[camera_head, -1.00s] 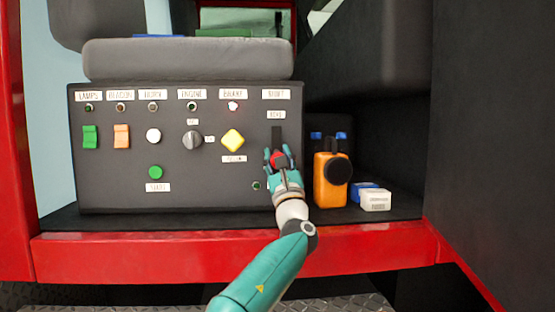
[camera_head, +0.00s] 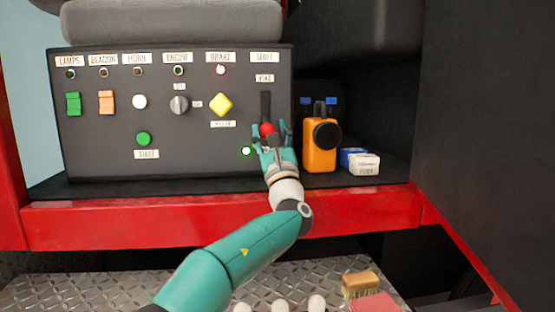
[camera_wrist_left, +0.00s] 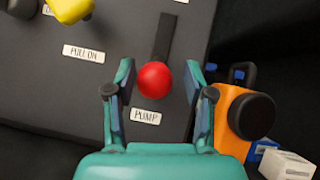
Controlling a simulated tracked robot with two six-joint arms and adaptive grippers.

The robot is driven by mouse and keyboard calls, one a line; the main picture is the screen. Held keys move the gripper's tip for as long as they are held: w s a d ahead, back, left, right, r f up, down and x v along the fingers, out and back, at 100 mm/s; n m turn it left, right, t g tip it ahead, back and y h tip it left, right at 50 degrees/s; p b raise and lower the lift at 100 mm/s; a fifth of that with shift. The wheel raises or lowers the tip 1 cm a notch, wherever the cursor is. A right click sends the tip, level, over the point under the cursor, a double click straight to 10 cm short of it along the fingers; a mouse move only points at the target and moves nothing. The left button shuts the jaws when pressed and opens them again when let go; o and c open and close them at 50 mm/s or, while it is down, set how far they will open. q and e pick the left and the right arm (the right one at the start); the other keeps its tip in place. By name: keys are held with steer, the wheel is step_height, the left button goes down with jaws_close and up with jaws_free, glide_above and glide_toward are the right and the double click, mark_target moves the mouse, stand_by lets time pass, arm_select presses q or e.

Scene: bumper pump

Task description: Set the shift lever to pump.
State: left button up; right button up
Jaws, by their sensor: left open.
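The shift lever's red knob (camera_head: 267,130) stands at the lower end of its dark vertical slot (camera_head: 265,104) on the grey control panel (camera_head: 105,160). In the left wrist view the red knob (camera_wrist_left: 154,80) is just above the PUMP label (camera_wrist_left: 146,116), with the slot (camera_wrist_left: 165,38) running up from it. My left gripper (camera_head: 270,128) is open, with one finger on each side of the knob; the wrist view shows gaps between knob and fingers. A small indicator light (camera_head: 246,150) left of the gripper is lit.
A yellow brake knob (camera_head: 221,104) and a rotary engine switch (camera_head: 179,104) sit left of the lever. An orange device (camera_head: 319,150) and a blue-and-white box (camera_head: 364,164) stand close on the right. A red sill (camera_head: 150,220) runs below. A brush (camera_head: 361,284) lies low.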

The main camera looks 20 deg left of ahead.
arm_select(q)
steer(key=v, duration=0.8)
steer(key=shift+d, duration=0.1)
steer(key=shift+f, duration=0.1)
